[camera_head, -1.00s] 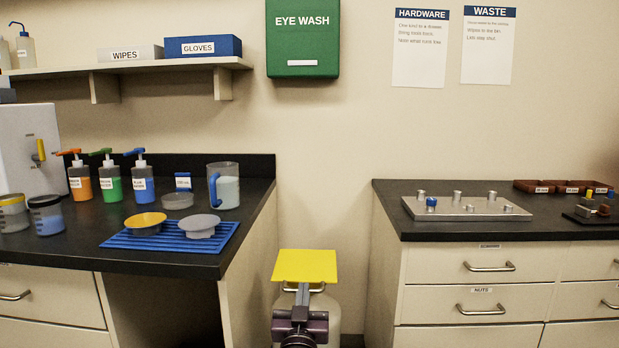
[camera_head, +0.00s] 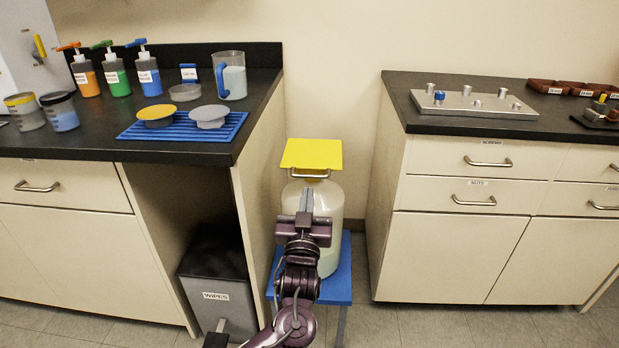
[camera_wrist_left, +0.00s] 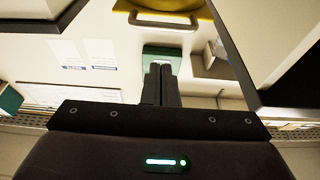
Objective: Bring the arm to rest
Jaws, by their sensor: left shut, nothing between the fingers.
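My left gripper (camera_head: 306,190) points up and away in front of the large pale jug (camera_head: 328,212), below a square yellow plate (camera_head: 311,154) with a handle at its front edge. The gripper is shut and empty. It overlaps the jug in the head view, and I cannot tell whether they touch. My left arm comes up from the bottom of the picture. In the left wrist view the two closed fingers (camera_wrist_left: 161,80) lie together, with a yellow surface (camera_wrist_left: 172,6) and handle beyond. My right gripper is in neither view.
The jug stands on a blue stool (camera_head: 338,285) between two counters. A grey wipes bin (camera_head: 215,285) stands under the left counter (camera_head: 75,140). A blue rack (camera_head: 182,126) sits near that counter's edge. The right counter (camera_head: 440,122) holds a metal plate (camera_head: 470,105). Floor (camera_head: 400,325) shows at right.

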